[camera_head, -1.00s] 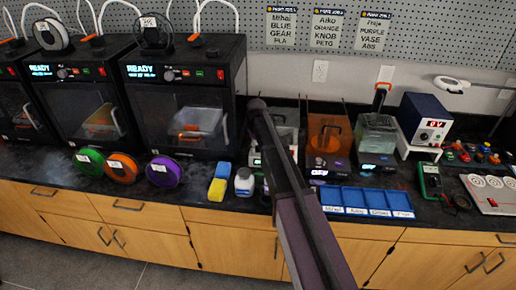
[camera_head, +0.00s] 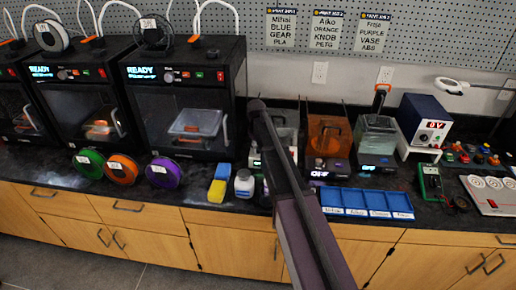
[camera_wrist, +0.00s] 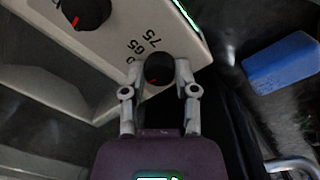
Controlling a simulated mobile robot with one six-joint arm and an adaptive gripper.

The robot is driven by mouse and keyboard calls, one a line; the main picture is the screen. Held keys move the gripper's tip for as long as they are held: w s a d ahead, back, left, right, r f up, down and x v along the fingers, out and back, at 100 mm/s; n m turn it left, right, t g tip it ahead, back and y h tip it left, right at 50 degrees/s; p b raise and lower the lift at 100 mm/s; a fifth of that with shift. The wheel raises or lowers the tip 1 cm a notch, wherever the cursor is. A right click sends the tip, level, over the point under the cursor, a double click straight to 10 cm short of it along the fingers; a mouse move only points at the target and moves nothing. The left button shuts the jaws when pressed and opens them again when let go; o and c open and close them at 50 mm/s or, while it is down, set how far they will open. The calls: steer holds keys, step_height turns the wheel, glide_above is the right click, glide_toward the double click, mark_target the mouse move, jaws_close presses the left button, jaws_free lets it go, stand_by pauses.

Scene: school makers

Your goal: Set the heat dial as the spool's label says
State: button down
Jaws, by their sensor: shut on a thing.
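The heat dial (camera_wrist: 158,69) is a small black knob with a red mark, on a pale panel printed with numbers including 65 and 75. My gripper (camera_wrist: 159,76) has one finger on each side of the dial and is shut on it. The red mark is partly in shadow, so its exact setting is unclear. A green spool (camera_head: 89,163), an orange spool (camera_head: 121,169) and a purple spool (camera_head: 164,172) lean at the counter's front left. Their white labels are too small to read. In the head view my arm hides the dial and gripper.
A second black knob (camera_wrist: 87,10) with a red mark is on the same panel. A blue sponge (camera_wrist: 282,66) lies to the right in the wrist view. A white bottle (camera_head: 244,184) and a blue sectioned tray (camera_head: 329,201) stand near my arm. Dark printers (camera_head: 179,95) line the left.

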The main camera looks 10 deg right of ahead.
steer(key=m, duration=0.6)
steer(key=shift+s+m, duration=0.1)
steer(key=shift+m, duration=0.3)
stand_by(0.3)
steer(key=shift+c, duration=1.9)
jaws_free()
